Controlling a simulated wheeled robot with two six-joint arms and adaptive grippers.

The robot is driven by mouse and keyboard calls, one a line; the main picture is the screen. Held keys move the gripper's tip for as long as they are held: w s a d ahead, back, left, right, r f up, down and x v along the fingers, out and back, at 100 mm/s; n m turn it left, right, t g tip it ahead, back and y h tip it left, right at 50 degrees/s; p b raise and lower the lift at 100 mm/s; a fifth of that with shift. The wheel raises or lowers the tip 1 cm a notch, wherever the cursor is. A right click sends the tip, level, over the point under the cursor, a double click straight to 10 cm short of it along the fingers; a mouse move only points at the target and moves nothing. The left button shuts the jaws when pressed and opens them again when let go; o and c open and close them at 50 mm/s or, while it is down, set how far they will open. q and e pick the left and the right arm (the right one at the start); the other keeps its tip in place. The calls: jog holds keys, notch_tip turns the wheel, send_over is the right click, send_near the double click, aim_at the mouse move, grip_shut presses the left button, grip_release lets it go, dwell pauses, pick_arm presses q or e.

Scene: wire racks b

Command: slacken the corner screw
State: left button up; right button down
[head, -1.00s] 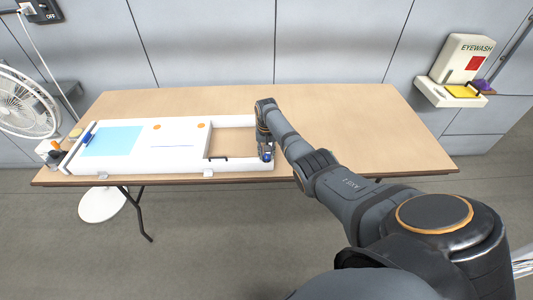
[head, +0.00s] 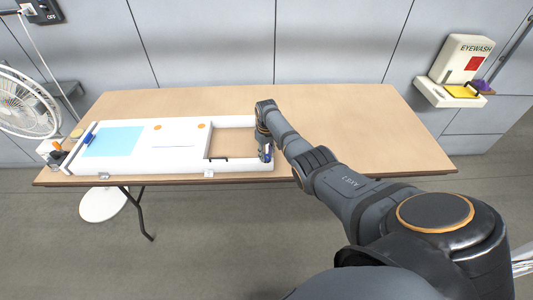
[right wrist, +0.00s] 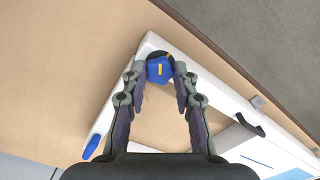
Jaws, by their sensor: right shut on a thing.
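The corner screw has a round blue head (right wrist: 160,71) with a yellow mark and a dark rim. It sits at a corner of the white frame (right wrist: 221,86). In the head view the same white frame (head: 180,165) lies along the front of the table. My right gripper (right wrist: 160,75) is shut on the blue screw head, one finger on each side. In the head view my right gripper (head: 266,150) points down at the frame's right end and largely hides the screw. My left gripper is not in view.
A wooden table (head: 350,125) carries the frame, with free room behind and to the right. A light blue sheet (head: 112,141) and a dark handle (head: 218,159) are on the frame. A fan (head: 25,103) stands left; an eyewash box (head: 463,60) hangs right.

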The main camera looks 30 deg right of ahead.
aim_at(266, 156)
jog(key=n, duration=0.4)
jog(key=shift+n, duration=2.8)
jog(key=c, duration=1)
grip_release()
jog(key=shift+c, duration=0.2)
jog(key=shift+r, duration=0.3)
notch_tip(266, 156, up, 11)
jog(key=shift+r, duration=0.2)
